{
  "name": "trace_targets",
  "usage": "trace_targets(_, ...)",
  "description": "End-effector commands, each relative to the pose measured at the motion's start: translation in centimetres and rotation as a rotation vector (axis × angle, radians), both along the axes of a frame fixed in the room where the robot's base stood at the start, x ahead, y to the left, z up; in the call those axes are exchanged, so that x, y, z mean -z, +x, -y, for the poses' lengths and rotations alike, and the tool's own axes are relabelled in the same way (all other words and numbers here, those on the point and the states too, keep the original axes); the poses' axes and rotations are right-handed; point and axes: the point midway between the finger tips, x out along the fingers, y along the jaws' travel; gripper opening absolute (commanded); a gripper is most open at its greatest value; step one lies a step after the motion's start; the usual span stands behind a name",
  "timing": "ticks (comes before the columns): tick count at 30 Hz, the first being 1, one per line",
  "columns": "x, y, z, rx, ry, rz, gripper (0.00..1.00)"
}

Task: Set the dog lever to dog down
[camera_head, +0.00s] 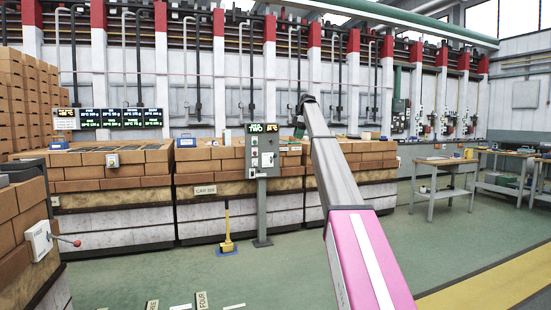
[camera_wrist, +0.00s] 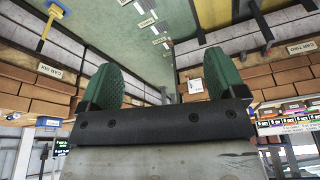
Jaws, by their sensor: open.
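A white box with a short side lever and red knob (camera_head: 40,240) is fixed to the brick stack at the far left of the head view; its lettering is too small to read. The lever sticks out to the right, roughly level. A grey control panel (camera_head: 263,152) on a post stands mid-view with a lit sign. In the wrist view my gripper (camera_wrist: 163,78) shows two green fingers wide apart, with nothing between them. My gripper is far from the left-hand lever.
Brick-loaded cars (camera_head: 120,190) line the back of the green floor. A yellow-handled tool (camera_head: 227,235) stands in front of them. Workbenches (camera_head: 445,180) are at the right. The wrist view is upside down.

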Motion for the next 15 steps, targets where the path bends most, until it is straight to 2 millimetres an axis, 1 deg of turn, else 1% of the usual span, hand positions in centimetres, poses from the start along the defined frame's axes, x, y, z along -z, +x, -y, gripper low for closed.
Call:
trace_targets(1,-0.75,0.31,0.06,-0.011,0.001,0.003,0.89)
trace_targets(3,-1.09,0.27,0.07,-0.020,0.002,0.004,0.89)
trace_targets(14,-1.00,0.18,0.05,-0.018,0.002,0.005,0.89)
trace_targets(15,-0.97,0.16,0.05,-0.017,0.002,0.005,0.76)
